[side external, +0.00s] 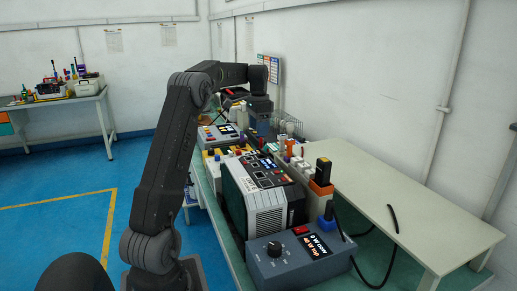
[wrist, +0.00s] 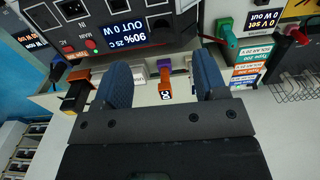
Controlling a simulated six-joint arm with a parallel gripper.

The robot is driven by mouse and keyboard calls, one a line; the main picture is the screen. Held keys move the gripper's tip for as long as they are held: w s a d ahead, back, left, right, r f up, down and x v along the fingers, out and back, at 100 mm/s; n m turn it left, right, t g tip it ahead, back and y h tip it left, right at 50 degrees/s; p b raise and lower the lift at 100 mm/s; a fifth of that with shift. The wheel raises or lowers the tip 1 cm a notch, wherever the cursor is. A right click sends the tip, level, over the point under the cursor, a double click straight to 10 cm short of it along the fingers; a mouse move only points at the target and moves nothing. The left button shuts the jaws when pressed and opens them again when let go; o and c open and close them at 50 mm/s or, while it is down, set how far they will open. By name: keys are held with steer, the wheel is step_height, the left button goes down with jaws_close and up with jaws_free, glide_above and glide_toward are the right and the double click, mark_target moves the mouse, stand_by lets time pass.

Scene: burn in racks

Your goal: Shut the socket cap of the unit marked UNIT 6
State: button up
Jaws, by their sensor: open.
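My gripper (wrist: 162,76) is open, with two blue fingers spread apart. In the wrist view, an orange piece with a purple top (wrist: 164,80) shows in the gap between the fingers, and I see no contact. Above it in the picture is a dark unit panel (wrist: 110,35) with sockets, a red button and an upside-down display. I cannot read a UNIT 6 mark on any unit, and I cannot tell which cap belongs to it. In the side external view, my gripper (side external: 236,96) is small and dark over the far end of the bench.
A large grey unit (side external: 265,205) and a blue-grey knob unit (side external: 275,265) stand near the bench front. A black plug in an orange holder (side external: 321,184) stands to their right. Black cable (side external: 375,278) hangs there. The right tabletop (side external: 385,200) is mostly clear. A wire basket (wrist: 300,85) lies far right.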

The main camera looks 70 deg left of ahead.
mark_target(262, 151)
step_height(262, 151, down, 8)
stand_by(0.4)
steer(key=c, duration=0.9)
steer(key=shift+s+f+t, duration=0.2)
steer(key=shift+f+t, duration=0.05)
steer(key=shift+t, duration=0.55)
steer(key=shift+c, duration=0.2)
steer(key=o, duration=0.9)
steer(key=shift+o, duration=0.2)
